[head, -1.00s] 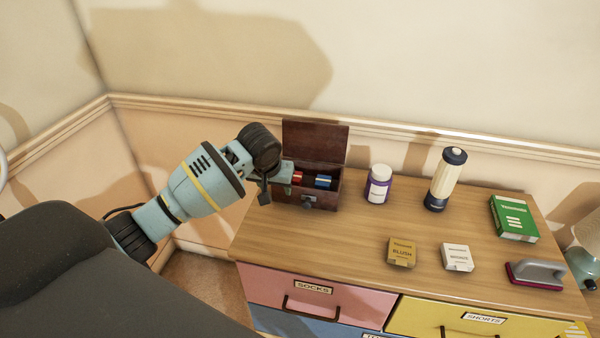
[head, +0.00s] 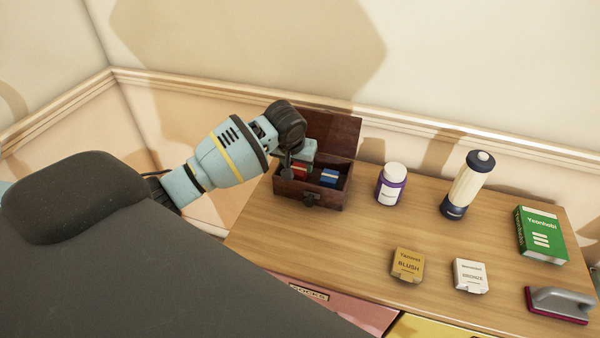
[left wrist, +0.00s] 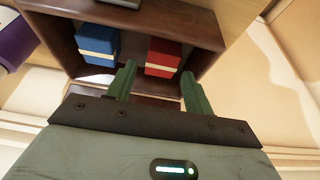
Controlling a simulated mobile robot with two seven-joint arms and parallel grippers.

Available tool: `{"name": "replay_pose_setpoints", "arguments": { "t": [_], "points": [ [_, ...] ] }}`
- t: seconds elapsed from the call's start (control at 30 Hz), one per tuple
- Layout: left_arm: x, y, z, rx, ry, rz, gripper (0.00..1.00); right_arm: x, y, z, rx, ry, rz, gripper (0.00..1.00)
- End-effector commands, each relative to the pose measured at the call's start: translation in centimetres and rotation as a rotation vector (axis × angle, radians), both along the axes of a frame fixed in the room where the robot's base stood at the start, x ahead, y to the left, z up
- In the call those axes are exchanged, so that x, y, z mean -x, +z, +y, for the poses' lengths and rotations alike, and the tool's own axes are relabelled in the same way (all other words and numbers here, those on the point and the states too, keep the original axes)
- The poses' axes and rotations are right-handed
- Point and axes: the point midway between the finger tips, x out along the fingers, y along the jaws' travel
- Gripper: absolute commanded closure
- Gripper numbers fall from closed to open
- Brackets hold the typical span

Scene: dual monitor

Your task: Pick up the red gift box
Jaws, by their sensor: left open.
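The red gift box (head: 301,171) lies inside an open brown wooden chest (head: 299,193) at the back left of the dresser top. In the left wrist view the red box (left wrist: 164,54) has a pale band and sits just ahead of the fingers. My left gripper (head: 293,166) is at the chest's opening, and the arm hides part of the chest. In the left wrist view its two green fingers (left wrist: 158,88) are apart with nothing between them, on either side of the near end of the red box. My right gripper is not in view.
A blue gift box (head: 330,177) lies beside the red one in the chest. The raised lid (head: 340,130) stands behind. A white-and-purple bottle (head: 391,185) is right of the chest. The dresser top (head: 330,240) is clear in front of it.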

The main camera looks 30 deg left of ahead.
Motion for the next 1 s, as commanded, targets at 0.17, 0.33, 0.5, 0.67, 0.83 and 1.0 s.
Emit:
{"name": "replay_pose_setpoints", "arguments": {
  "t": [0.17, 0.33, 0.5, 0.67, 0.83, 1.0],
  "points": [
    [-0.4, -0.5, 0.1, 0.0, 0.0, -0.002, 0.48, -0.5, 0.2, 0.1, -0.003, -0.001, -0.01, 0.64],
    [-1.4, -2.8, 0.6, 0.0, 0.001, 0.002, 0.48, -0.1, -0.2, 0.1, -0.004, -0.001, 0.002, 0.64],
    [-2.0, -4.4, 0.8, 0.0, -0.001, 0.0, 0.48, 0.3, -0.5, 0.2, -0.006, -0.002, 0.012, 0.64],
    [-2.2, -4.5, 0.8, 0.0, -0.001, -0.004, 0.48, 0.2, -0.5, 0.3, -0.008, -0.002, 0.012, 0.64],
    [-2.2, -4.4, 0.8, 0.0, 0.0, -0.005, 0.53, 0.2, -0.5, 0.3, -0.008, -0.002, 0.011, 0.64],
    [-2.2, -4.4, 0.8, 0.0, 0.0, -0.005, 0.76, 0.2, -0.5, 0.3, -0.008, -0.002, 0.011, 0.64]
  ]
}}
